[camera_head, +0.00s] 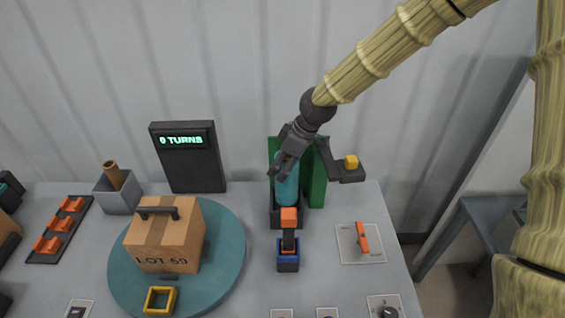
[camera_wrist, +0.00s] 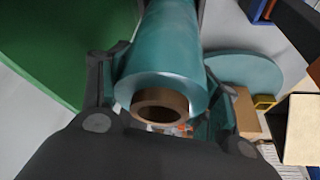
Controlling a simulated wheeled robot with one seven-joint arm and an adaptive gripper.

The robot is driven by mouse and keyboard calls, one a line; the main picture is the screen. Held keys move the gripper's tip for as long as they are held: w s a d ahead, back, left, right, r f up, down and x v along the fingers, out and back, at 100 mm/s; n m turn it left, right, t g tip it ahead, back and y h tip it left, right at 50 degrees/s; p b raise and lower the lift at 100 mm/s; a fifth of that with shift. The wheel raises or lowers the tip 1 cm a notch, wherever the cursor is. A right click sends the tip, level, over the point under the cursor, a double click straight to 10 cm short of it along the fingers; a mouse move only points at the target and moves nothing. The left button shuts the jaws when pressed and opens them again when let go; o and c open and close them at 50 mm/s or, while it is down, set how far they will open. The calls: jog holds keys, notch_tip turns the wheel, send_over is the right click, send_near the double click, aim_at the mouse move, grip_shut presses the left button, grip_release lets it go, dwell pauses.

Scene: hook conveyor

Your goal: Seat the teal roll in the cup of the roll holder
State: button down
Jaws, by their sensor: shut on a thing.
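The teal roll (camera_head: 287,188) stands upright at the dark roll holder (camera_head: 275,216), in front of a green panel (camera_head: 318,180). My gripper (camera_head: 284,165) is shut on the roll's upper part from above. In the wrist view the roll (camera_wrist: 165,60) lies between the two fingers of my gripper (camera_wrist: 168,95), with its brown core end facing the camera. The roll's lower end is at the holder in the head view; the cup's inside is hidden, so I cannot tell how deep the roll sits.
An orange-topped lever on a blue block (camera_head: 288,250) stands just in front of the holder. A teal turntable (camera_head: 225,265) bears a cardboard box (camera_head: 165,240) and a yellow frame (camera_head: 160,300). A dark display (camera_head: 188,160) reads 0 TURNS. An orange switch (camera_head: 362,237) lies at right.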

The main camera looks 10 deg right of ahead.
jog(key=shift+f+b, duration=0.75)
jog(key=shift+f, duration=0.9)
dwell(1.1)
jog(key=shift+r, duration=0.2)
jog(key=shift+r+p, duration=1.4)
jog(key=shift+r, duration=0.35)
jog(key=shift+r+p, duration=0.4)
jog(key=shift+r, duration=0.15)
